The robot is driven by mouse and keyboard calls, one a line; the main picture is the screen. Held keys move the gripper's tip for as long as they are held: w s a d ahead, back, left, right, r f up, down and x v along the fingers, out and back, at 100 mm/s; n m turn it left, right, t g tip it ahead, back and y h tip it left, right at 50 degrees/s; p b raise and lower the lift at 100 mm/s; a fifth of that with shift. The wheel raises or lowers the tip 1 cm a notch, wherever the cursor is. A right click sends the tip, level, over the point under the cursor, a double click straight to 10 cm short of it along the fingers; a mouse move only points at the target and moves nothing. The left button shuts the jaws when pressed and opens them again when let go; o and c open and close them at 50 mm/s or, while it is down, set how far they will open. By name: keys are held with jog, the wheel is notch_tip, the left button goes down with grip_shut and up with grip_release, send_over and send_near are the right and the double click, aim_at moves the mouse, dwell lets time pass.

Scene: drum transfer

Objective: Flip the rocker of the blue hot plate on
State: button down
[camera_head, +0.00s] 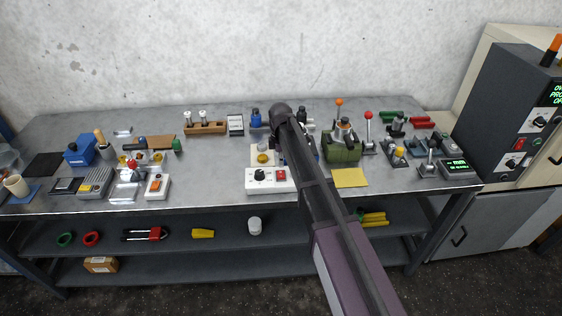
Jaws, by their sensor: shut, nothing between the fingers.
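A pale top with a yellow piece shows behind that panel. A small patch of blue (316,152) shows just right of my arm; it may be part of the blue hot plate, but my arm covers most of it and no rocker is visible on it. My gripper (276,148) is mostly hidden behind my arm; only a dark bit shows at the arm's left side, near the white unit. Its fingertips cannot be made out.
A green device (342,147) and a yellow mat (350,178) stand right of my arm. A blue bottle (256,118) and a wooden rack (206,128) are behind. Levers crowd the right side. The table (213,170) has bare room left of the white unit.

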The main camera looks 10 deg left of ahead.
aim_at(281, 177)
jog(key=shift+s+f+b, duration=0.15)
jog(key=shift+f+b, duration=0.85)
jog(key=shift+f, duration=0.15)
jog(key=shift+s+f+b, duration=0.15)
jog(key=shift+f+b, duration=0.8)
jog(key=shift+f, duration=0.2)
